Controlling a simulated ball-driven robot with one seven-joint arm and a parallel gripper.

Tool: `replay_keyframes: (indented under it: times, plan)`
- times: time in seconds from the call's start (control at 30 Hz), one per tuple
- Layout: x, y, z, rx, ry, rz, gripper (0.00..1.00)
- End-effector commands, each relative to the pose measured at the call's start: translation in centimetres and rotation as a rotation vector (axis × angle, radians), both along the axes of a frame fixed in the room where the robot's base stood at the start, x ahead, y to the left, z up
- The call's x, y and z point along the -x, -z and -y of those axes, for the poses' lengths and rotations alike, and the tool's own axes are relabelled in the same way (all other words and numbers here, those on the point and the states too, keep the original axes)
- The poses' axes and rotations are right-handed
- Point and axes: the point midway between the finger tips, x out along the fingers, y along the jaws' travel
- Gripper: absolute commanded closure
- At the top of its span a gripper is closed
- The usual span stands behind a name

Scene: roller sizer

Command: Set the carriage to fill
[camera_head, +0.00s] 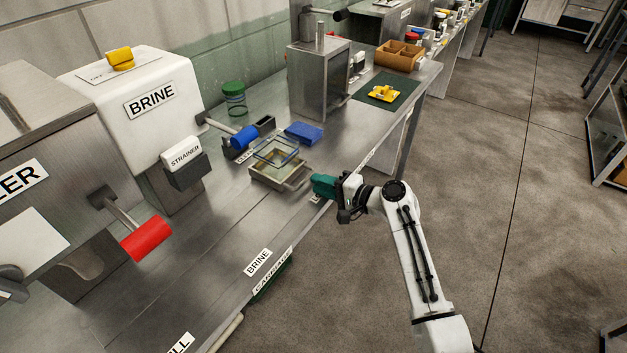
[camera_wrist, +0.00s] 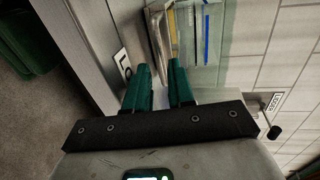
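The carriage (camera_head: 266,178) is a shallow metal tray with a bar handle on its right side, on the steel bench. My gripper (camera_head: 318,186) has green fingers and is just right of the carriage handle in the head view. In the wrist view my gripper (camera_wrist: 159,66) shows its two fingers apart, pointing at the handle (camera_wrist: 157,38). I cannot tell whether the handle lies between the fingertips. Labels on the bench's front include "BRINE" (camera_head: 258,262), "CARRIAGE" (camera_head: 273,270) and a partly cut one ending in "LL" (camera_head: 180,345).
A white BRINE tank (camera_head: 140,95), a STRAINER block (camera_head: 184,157), a red-handled lever (camera_head: 146,238) and a blue-handled lever (camera_head: 243,137) stand behind and left. A blue block (camera_head: 304,132) lies beyond the carriage. The bench strip toward the labels is clear.

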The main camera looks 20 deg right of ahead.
Motion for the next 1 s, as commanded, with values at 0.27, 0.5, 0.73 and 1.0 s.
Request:
replay_keyframes:
  times: [0.27,0.5,0.73,1.0]
  plan:
    - [-2.1,0.5,-1.5,-0.001,-0.001,-0.001,0.77]
    - [-2.3,0.6,-1.7,0.000,0.001,0.000,0.77]
    - [-2.3,0.6,-1.6,0.000,0.000,0.000,0.91]
    - [-2.2,0.6,-1.6,0.000,0.000,0.000,1.00]
